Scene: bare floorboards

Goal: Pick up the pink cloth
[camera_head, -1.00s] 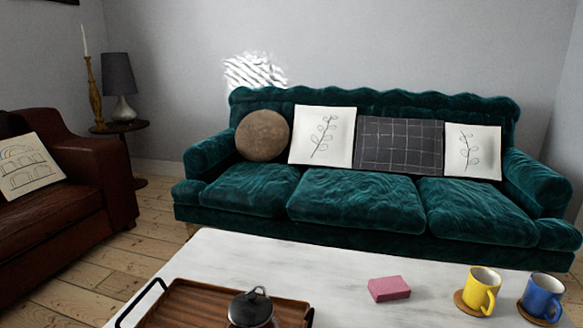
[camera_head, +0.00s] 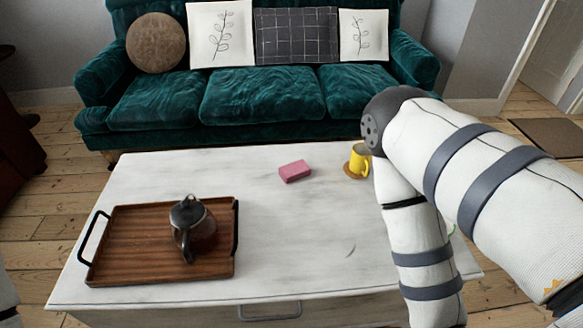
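The pink cloth (camera_head: 295,171) is a small folded block lying flat on the white table (camera_head: 300,225), right of the table's middle and toward the sofa side. Nothing touches it. My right arm comes in from the right and bends over the table's right end, with its elbow to the right of the cloth. The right gripper is outside the picture. The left gripper is also outside the picture; only a bit of my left arm shows at the lower left edge.
A wooden tray (camera_head: 160,264) with black handles holds a dark teapot (camera_head: 191,228) on the table's left. A yellow mug (camera_head: 359,161) on a coaster stands right of the cloth, beside my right arm. A green sofa (camera_head: 262,95) stands behind. The table's front middle is clear.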

